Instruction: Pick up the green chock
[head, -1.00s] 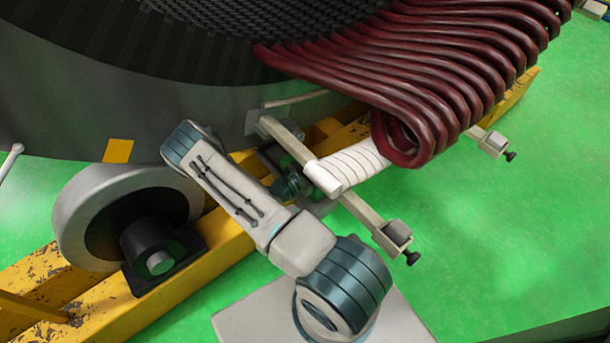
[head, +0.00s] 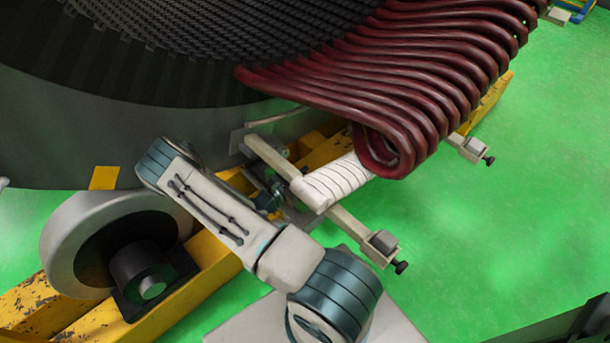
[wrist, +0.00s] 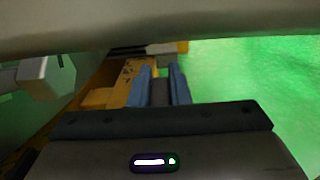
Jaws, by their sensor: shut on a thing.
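In the wrist view my gripper (wrist: 161,88) shows as two blue fingers just beyond the dark palm edge. The fingers are shut on a narrow dark grey piece (wrist: 160,93) between them. Its colour does not read as green here, so I cannot tell for certain that it is the chock. No separate green chock stands out from the green floor in either view. In the head view the gripper's fingers are hidden behind my arm and the support frame.
The large stator (head: 110,90) with dark red coils (head: 420,110) fills the back. A white-wrapped ring (head: 335,182) rests on a metal bracket (head: 350,228). A yellow beam (head: 40,295) and a grey roller wheel (head: 70,245) stand left. Green floor (head: 480,230) is open right.

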